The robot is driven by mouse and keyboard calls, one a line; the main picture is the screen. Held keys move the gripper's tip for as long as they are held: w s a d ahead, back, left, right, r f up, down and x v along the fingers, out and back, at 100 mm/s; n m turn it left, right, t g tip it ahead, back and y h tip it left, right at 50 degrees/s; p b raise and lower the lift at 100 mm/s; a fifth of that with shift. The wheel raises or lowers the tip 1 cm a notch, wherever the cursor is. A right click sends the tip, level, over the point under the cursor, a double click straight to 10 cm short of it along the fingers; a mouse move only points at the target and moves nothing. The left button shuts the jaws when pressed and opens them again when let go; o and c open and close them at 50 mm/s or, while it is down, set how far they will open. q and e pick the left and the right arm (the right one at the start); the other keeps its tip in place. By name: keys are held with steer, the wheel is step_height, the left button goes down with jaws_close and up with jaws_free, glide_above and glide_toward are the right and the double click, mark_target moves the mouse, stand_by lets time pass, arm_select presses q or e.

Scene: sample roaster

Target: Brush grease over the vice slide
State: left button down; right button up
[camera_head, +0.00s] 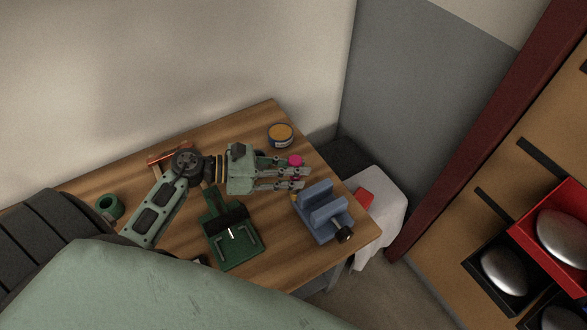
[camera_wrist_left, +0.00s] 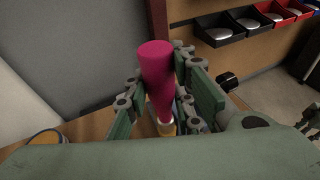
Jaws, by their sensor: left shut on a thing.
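A blue vice (camera_head: 322,212) with a black handle knob stands near the right end of the wooden table. My left gripper (camera_head: 296,178) is just behind and to the left of it. The gripper is shut on a brush with a magenta handle (camera_wrist_left: 158,75), whose top also shows in the head view (camera_head: 295,160). In the left wrist view a metal and yellowish lower end shows below the handle; the bristles are mostly hidden. I cannot tell whether the brush touches the vice. An open tin of yellow-brown grease (camera_head: 281,134) stands at the back of the table.
A green tool (camera_head: 232,240) lies on the wooden table (camera_head: 292,262) in front of my left arm. A green roll (camera_head: 109,207) lies at the left. A white-covered stand (camera_head: 385,205) with a red item is beside the table. Bins hang on the right wall panel.

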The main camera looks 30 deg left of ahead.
arm_select(q)
steer(key=shift+f+b, duration=0.35)
steer(key=shift+f, duration=0.05)
